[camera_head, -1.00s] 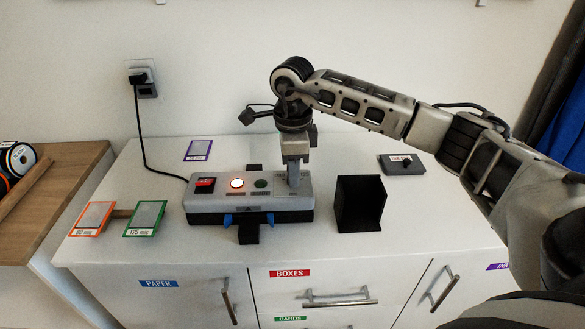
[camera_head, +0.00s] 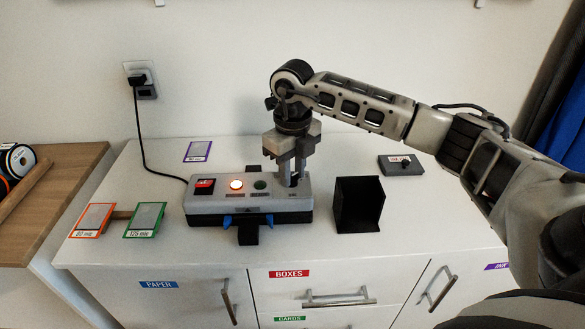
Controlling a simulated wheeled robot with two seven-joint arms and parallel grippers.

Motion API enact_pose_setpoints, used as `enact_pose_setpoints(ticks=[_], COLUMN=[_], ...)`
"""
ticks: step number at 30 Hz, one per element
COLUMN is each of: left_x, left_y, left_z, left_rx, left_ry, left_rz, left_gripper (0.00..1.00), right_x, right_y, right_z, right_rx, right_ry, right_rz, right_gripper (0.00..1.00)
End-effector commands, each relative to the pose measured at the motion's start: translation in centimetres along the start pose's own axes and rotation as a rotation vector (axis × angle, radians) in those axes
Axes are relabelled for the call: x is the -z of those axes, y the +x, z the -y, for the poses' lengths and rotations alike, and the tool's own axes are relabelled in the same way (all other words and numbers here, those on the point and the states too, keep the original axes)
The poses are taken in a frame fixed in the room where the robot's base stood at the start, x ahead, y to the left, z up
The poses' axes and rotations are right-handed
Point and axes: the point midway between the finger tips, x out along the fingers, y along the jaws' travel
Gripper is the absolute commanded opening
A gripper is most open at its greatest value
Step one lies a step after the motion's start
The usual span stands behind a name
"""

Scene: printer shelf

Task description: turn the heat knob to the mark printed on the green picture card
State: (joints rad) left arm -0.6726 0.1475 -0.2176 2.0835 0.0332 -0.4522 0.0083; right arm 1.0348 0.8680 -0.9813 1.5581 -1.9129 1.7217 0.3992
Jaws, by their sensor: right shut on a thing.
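The grey laminator-like machine (camera_head: 225,204) sits on the white cabinet top. It has a red switch, a lit orange lamp and a green button on its top. That gripper points straight down and is shut on the knob. The green picture card (camera_head: 145,219) lies left of the machine and reads "125 mic". My left gripper is not in view.
An orange card (camera_head: 92,220) lies left of the green one, and a purple card (camera_head: 198,151) lies behind. A black open box (camera_head: 360,204) stands right of the machine. A black cord runs to the wall socket (camera_head: 141,80).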

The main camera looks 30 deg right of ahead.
Motion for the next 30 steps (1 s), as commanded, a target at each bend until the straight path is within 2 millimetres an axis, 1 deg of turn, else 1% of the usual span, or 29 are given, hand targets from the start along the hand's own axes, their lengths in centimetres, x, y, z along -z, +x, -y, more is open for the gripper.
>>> enact_pose_setpoints(ticks=[6, 12, 28, 29, 30], left_x=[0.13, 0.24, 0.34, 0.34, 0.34], left_y=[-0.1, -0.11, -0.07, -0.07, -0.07], left_z=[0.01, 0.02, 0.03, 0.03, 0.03], left_rx=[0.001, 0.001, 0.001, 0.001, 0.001], left_ry=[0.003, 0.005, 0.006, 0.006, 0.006], left_rz=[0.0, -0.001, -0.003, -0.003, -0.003], left_gripper=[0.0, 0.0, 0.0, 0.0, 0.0], right_x=[-0.06, -0.06, -0.07, -0.07, -0.07], right_y=[-0.22, -0.21, -0.23, -0.23, -0.22], right_z=[0.06, 0.07, 0.08, 0.08, 0.08], right_rx=[0.001, 0.001, 0.0, 0.0, 0.0], right_ry=[0.123, 0.185, 0.208, 0.208, 0.208], right_rz=[0.004, 0.005, 0.006, 0.006, 0.005], right_gripper=[0.04, 0.04, 0.04, 0.29, 0.41])
